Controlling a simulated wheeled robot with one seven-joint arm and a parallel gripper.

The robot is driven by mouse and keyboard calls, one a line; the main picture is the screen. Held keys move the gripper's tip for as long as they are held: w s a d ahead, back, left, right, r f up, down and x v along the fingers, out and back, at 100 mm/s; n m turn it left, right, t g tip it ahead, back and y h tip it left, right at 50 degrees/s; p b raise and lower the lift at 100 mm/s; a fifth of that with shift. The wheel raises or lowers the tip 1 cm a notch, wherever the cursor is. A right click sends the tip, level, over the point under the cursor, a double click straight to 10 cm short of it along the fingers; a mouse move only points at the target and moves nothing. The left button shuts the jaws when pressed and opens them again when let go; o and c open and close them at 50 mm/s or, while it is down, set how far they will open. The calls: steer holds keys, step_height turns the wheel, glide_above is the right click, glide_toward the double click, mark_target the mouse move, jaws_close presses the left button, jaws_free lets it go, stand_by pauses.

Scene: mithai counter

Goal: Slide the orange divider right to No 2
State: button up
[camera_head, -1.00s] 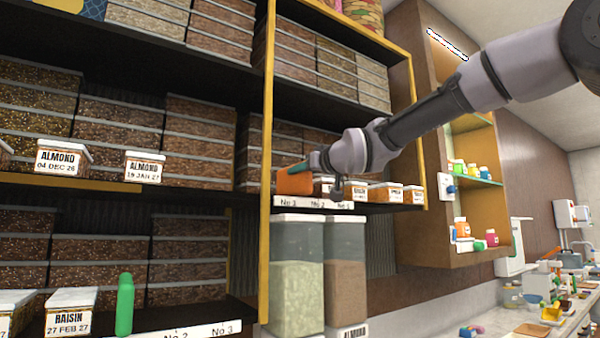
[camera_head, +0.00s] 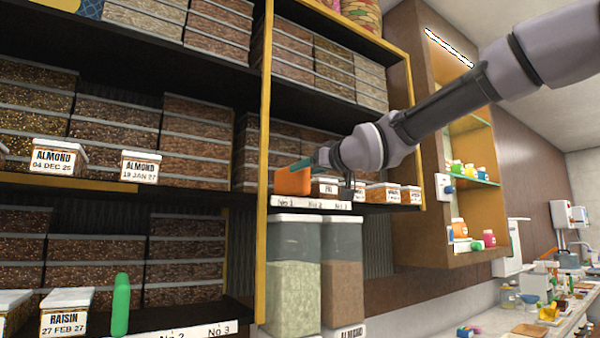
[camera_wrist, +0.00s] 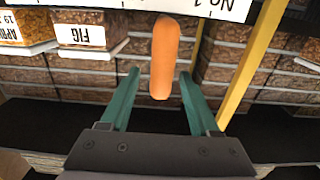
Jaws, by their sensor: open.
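The orange divider (camera_head: 293,180) stands upright near the left end of the right-hand middle shelf, above the No 1 mark of the white label strip (camera_head: 308,201). In the wrist view the orange divider (camera_wrist: 164,58) lies between the two teal fingers, with a gap on each side. My gripper (camera_wrist: 160,85) is open around it. In the head view my gripper (camera_head: 318,163) reaches in from the right and my wrist hides part of the shelf. The No 2 mark is right of No 1 on the strip.
A yellow upright (camera_head: 264,180) stands just left of the divider. Small labelled boxes (camera_head: 375,193) line the shelf to its right, including a FIG box (camera_wrist: 84,36). A green divider (camera_head: 121,304) stands on the lower left shelf.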

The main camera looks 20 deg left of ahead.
steer(key=v, duration=0.7)
step_height(320, 180, down, 2)
steer(key=s+d, duration=0.2)
steer(key=x, duration=1)
steer(key=shift+w+a+f, duration=0.15)
steer(key=shift+w+a, duration=0.05)
jaws_close()
stand_by(1.1)
